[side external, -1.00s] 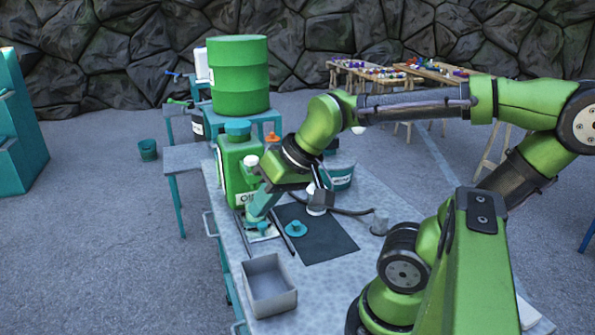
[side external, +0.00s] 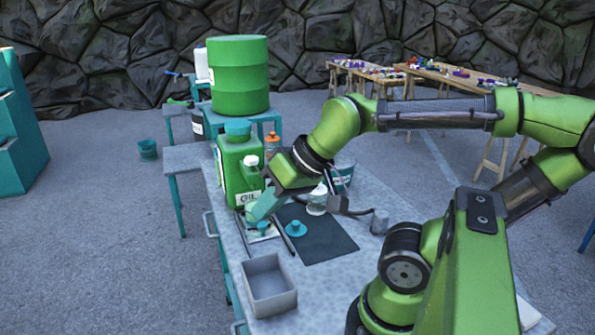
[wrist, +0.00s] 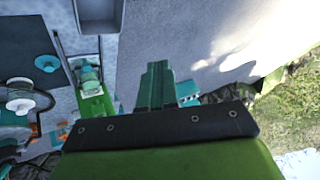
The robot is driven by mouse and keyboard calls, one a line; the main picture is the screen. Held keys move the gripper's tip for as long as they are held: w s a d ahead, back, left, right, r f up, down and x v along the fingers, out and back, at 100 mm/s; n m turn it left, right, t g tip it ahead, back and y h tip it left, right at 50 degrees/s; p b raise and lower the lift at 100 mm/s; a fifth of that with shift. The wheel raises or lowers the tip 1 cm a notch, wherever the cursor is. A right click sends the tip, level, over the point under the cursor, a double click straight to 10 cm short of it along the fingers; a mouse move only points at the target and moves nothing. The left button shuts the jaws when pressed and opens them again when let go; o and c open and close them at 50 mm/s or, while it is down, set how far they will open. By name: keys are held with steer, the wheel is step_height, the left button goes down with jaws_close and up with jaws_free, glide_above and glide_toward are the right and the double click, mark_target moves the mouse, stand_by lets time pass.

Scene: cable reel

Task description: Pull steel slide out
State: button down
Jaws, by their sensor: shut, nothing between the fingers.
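A pale metal plate, which looks like the steel slide (side external: 271,234), lies on the bench in front of the green oil can (side external: 239,173). A teal fitting sits on it. In the wrist view the slide (wrist: 88,46) is left of my fingers, between thin rails, with the teal fitting (wrist: 88,76) on it. My gripper (wrist: 156,66) is shut and empty, its teal fingers apart from the slide and over the bench's edge side in that view. In the side view my gripper (side external: 256,214) partly covers the slide's far end, so contact there cannot be told.
A grey open tray (side external: 268,283) stands at the near end of the bench. A dark mat (side external: 325,242) with a teal knob (side external: 296,228) lies right of the slide. A grey cup (side external: 379,221) stands at right.

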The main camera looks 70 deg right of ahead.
steer(key=c, duration=1.8)
jaws_free()
steer(key=shift+o, duration=1.3)
steer(key=shift+d+f, duration=0.15)
steer(key=shift+f, duration=0.05)
steer(key=o, duration=0.7)
steer(key=w+d+g, duration=0.1)
steer(key=w+d, duration=0.1)
steer(key=w+d+f+m+g, duration=0.1)
steer(key=w+d, duration=0.1)
steer(key=w+d+m+h, duration=0.1)
steer(key=w+d, duration=0.1)
steer(key=shift+w+d+f+g, duration=0.25)
steer(key=shift+w+f+g, duration=0.1)
steer(key=shift+f+g, duration=0.05)
steer(key=m+g+h, duration=0.1)
steer(key=m+g, duration=0.2)
steer(key=g, duration=0.1)
glide_above(262, 224)
steer(key=shift+f, duration=1.3)
step_height(262, 224, down, 16)
steer(key=shift+f, duration=0.15)
jaws_close()
